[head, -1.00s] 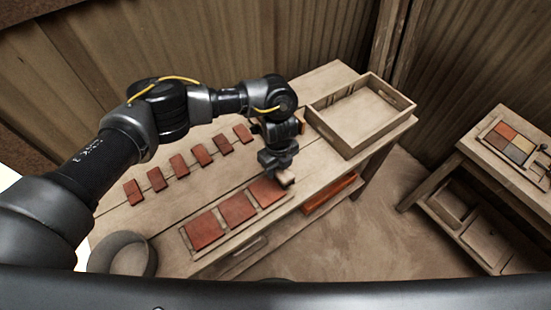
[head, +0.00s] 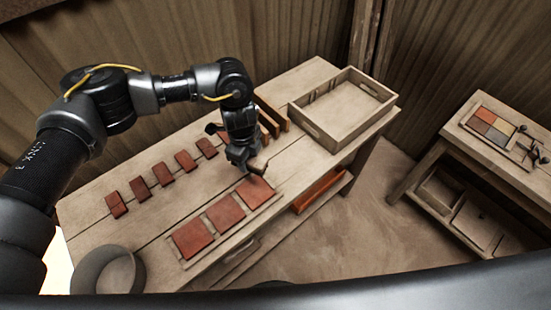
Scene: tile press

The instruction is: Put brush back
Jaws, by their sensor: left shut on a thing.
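My left gripper (head: 246,162) is shut on a small brush (head: 259,166), of which only a light brown piece shows at the fingertips. The rest of it is hidden by the gripper. Gripper and brush are just behind the right-hand tile (head: 255,192) of a row of three red tiles in a shallow wooden tray (head: 184,255). I cannot tell how high above the table the brush is. My right gripper is not in view.
Several smaller red tiles (head: 163,174) lie in a row on the wooden table (head: 90,205). Reddish-brown upright pieces (head: 271,114) stand behind the gripper. An open wooden crate (head: 345,130) is at the right, a round grey container (head: 84,278) at the front left. A side table (head: 455,138) holds coloured samples.

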